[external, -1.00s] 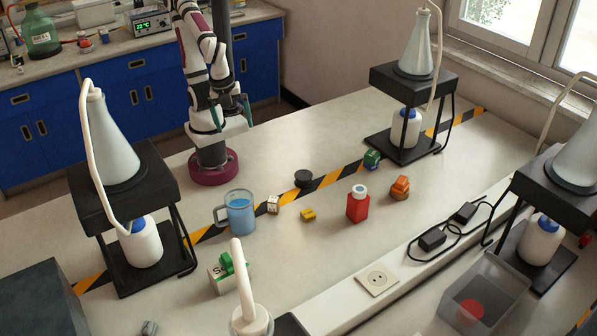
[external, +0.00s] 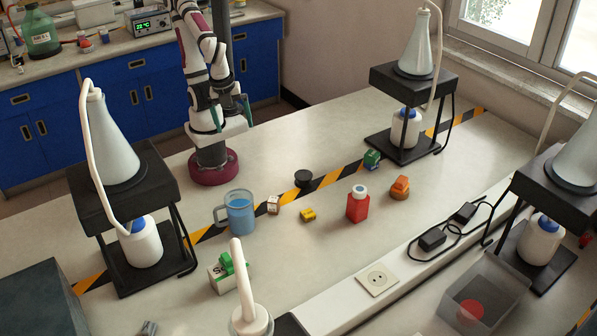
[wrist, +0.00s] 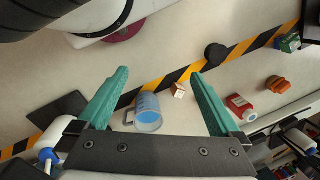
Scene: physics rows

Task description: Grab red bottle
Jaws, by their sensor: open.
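The red bottle (external: 358,206) with a white and blue cap stands upright on the table, right of the middle, in the external view. In the wrist view the red bottle (wrist: 240,106) shows right of my right finger. My gripper (wrist: 158,82) has its two green fingers wide apart, with nothing held between them. In the external view my gripper (external: 230,116) is up by my arm's base, high above the table and well away from the bottle to the upper left.
A blue-filled jug (external: 240,214), a small white cube (external: 273,205), a yellow block (external: 308,214), a black puck (external: 303,178), a green-blue cube (external: 372,159) and an orange object (external: 400,187) stand near the bottle. Black stands (external: 120,185) with flasks flank the table.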

